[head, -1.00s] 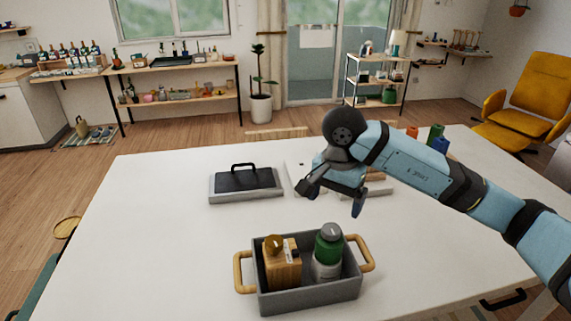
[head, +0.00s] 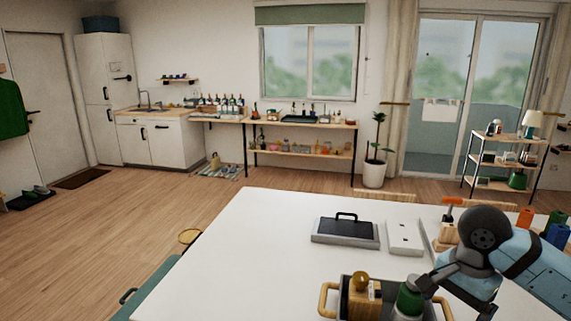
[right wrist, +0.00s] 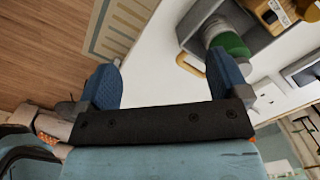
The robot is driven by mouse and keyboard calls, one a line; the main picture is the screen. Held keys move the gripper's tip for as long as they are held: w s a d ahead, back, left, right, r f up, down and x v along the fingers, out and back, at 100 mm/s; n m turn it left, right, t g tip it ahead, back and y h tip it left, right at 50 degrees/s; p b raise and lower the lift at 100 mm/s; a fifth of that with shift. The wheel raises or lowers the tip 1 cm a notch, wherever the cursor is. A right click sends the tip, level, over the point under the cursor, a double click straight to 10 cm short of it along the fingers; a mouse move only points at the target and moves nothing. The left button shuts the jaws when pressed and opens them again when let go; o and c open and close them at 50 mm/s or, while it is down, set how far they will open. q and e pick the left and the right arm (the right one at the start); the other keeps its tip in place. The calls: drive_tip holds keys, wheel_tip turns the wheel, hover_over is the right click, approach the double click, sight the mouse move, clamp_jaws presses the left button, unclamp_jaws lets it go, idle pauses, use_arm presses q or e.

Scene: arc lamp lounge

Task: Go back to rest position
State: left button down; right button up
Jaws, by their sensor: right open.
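My right gripper (right wrist: 165,85) is open and empty in the right wrist view, with its blue fingers apart. In the head view my right arm comes in from the right, over the white table (head: 230,255). A grey crate (head: 341,300) with wooden handles stands at the bottom of the head view, partly cut off and partly behind my gripper. It holds a wooden bottle with a round amber cap (head: 363,296) and a green-topped bottle (head: 408,300). Both also show beyond my fingers in the right wrist view. My left gripper is not in view.
A grey box with a black handled lid (head: 345,230) and a flat white block (head: 404,238) lie on the table. Orange (head: 525,218) and blue (head: 556,235) items stand at its right. The table's left part is bare, with open floor (head: 110,225) beyond.

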drive_tip(key=s+a+m+t+y+p, duration=0.2)
drive_tip(key=s+a+m+y, duration=0.1)
drive_tip(key=a+m+y, duration=0.65)
drive_tip(key=s+a+m+t+y+p, duration=0.1)
drive_tip(key=s+a+m+t+y, duration=0.15)
drive_tip(key=a+m+y, duration=0.75)
drive_tip(key=d+f+m+t+h+p, duration=0.1)
drive_tip(key=d+f+m+t+h, duration=0.2)
drive_tip(key=f+m+t+h, duration=0.55)
drive_tip(key=d+f+m+t+h+p, duration=0.15)
drive_tip(key=m+t, duration=0.35)
drive_tip(key=m, duration=0.9)
drive_tip(key=s+d+f+m+g+h, duration=0.2)
drive_tip(key=s+f+m+g+h, duration=0.1)
drive_tip(key=s+f+m, duration=0.3)
drive_tip(key=s+d+f+m+g+h, duration=0.2)
drive_tip(key=s+f+m+g+h, duration=0.2)
drive_tip(key=f+m, duration=0.5)
wheel_tip(320, 180, down, 3)
drive_tip(key=shift+s+d+r, duration=0.2)
drive_tip(key=shift+s+d, duration=0.05)
drive_tip(key=shift+s, duration=0.8)
